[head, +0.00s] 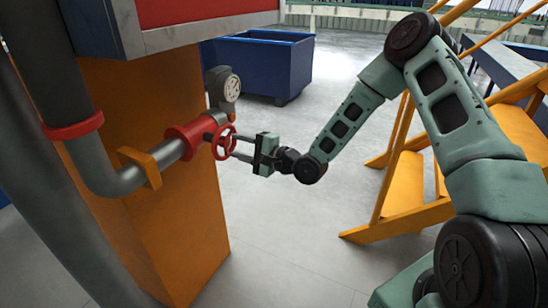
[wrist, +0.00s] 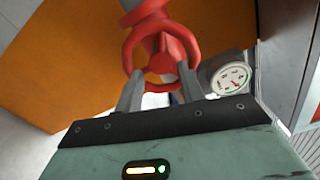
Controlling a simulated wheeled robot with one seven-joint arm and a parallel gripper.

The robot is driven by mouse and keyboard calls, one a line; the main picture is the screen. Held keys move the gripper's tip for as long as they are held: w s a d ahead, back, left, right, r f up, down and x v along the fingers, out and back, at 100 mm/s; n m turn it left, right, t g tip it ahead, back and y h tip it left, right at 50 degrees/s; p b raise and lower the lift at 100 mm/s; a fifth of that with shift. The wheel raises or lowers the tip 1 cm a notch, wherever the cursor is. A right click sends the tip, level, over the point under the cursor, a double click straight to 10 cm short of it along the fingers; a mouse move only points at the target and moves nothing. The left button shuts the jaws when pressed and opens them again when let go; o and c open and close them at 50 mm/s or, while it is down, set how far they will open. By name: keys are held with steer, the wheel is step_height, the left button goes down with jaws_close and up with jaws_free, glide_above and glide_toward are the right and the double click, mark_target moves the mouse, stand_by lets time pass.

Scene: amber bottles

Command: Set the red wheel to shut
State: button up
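The red wheel (head: 217,146) is a round spoked handwheel on a red valve body (head: 190,136) set in a grey pipe. My gripper (head: 238,146) is level with the wheel, reaching it from the right. In the wrist view the red wheel (wrist: 126,47) is straight ahead of my gripper (wrist: 161,82). The two grey fingers are spread apart, with their tips at the lower left and lower right of the rim. I cannot tell whether they touch it. The wheel's shut mark, if any, does not show.
A round white gauge (head: 231,88) stands just above the valve; it also shows in the wrist view (wrist: 231,78). An orange column (head: 195,215) is behind the pipe (head: 95,165). A blue bin (head: 258,65) stands behind, and orange steps (head: 405,195) at right. Floor between is clear.

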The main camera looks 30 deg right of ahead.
steer(key=b+v, duration=0.1)
steer(key=v, duration=1.3)
steer(key=shift+a, duration=0.1)
steer(key=s+a+f+n+g+h+p, duration=0.1)
steer(key=s+a+n+g+h, duration=0.4)
steer(key=a+n+g, duration=0.55)
steer(key=s+a+r+n+g+h, duration=0.1)
steer(key=s+a+r+n, duration=0.1)
steer(key=s, duration=0.5)
steer(key=s+a+r+n+g+h+p, duration=0.1)
steer(key=s+r+n, duration=0.3)
steer(key=s, duration=0.4)
steer(key=s+a+r+n+g+h+p, duration=0.1)
steer(key=s+a+r+n+g+h, duration=0.1)
steer(key=s, duration=0.6)
step_height(320, 180, up, 2)
steer(key=n+h, duration=0.1)
steer(key=n, duration=0.2)
steer(key=shift+s+a, duration=0.2)
steer(key=shift+a, duration=0.2)
steer(key=shift+r, duration=0.1)
